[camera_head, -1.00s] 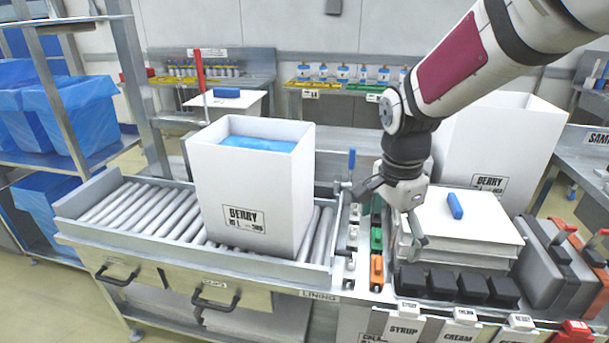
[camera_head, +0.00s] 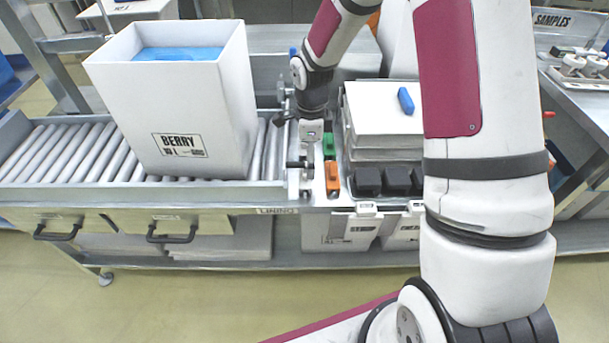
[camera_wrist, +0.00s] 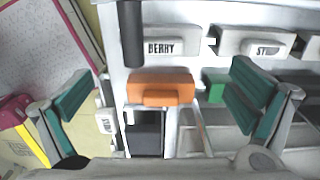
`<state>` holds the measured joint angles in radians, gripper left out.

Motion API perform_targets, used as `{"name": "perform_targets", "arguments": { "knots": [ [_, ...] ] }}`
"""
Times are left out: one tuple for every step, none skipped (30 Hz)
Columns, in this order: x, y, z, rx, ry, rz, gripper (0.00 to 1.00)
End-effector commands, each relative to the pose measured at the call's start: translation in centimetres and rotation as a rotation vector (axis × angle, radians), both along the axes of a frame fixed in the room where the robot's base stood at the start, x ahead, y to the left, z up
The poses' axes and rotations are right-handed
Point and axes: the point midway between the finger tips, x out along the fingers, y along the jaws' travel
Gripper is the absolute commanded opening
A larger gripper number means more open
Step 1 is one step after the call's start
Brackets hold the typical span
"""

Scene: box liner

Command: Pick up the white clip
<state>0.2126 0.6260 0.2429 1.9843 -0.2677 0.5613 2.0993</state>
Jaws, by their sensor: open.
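My gripper (camera_head: 291,142) is open and empty above the narrow clip strip beside the roller conveyor. The wrist view shows its two teal-padded fingers spread wide, with an orange clip (camera_wrist: 160,88) below and between them. A green clip (camera_wrist: 214,86) lies beside the right finger. In the head view the orange clip (camera_head: 333,178) and green clip (camera_head: 329,146) stand in a column just right of my gripper. I cannot make out a white clip with certainty; my gripper covers part of the strip where white pieces showed earlier.
A tall white BERRY box (camera_head: 190,115) with a blue liner stands on the roller conveyor (camera_head: 65,150), left of my gripper.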

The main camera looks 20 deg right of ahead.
Motion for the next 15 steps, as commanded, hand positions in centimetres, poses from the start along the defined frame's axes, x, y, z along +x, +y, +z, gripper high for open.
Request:
{"name": "perform_targets", "arguments": {
  "knots": [
    [0.0, 0.0, -0.6, 0.001, 0.002, 0.0, 1.0],
    [0.0, 0.0, -0.9, 0.001, 0.002, 0.0, 1.0],
    [0.0, 0.0, -1.1, 0.0, 0.001, 0.0, 1.0],
    [0.0, 0.0, -1.2, 0.0, 0.001, 0.0, 1.0],
    [0.0, 0.0, -1.3, 0.0, 0.001, 0.0, 1.0],
    [0.0, 0.1, -1.5, 0.0, 0.001, 0.0, 1.0],
    [0.0, 0.1, -1.8, 0.001, 0.002, 0.001, 1.0],
    [0.0, 0.1, -2.1, 0.001, 0.002, 0.0, 1.0],
    [0.1, 0.2, -2.6, 0.001, 0.003, 0.0, 1.0],
    [0.1, 0.3, -3.1, 0.001, 0.004, 0.0, 1.0],
    [0.2, 0.3, -3.6, 0.001, 0.004, 0.0, 1.0],
    [0.3, 0.5, -4.2, 0.001, 0.004, 0.001, 1.0],
    [0.4, 0.6, -4.6, 0.002, 0.003, 0.001, 1.0],
    [0.3, 0.6, -5.0, 0.001, 0.004, 0.001, 1.0],
    [0.3, 0.5, -5.5, 0.0, 0.003, 0.001, 1.0]
  ]
}}
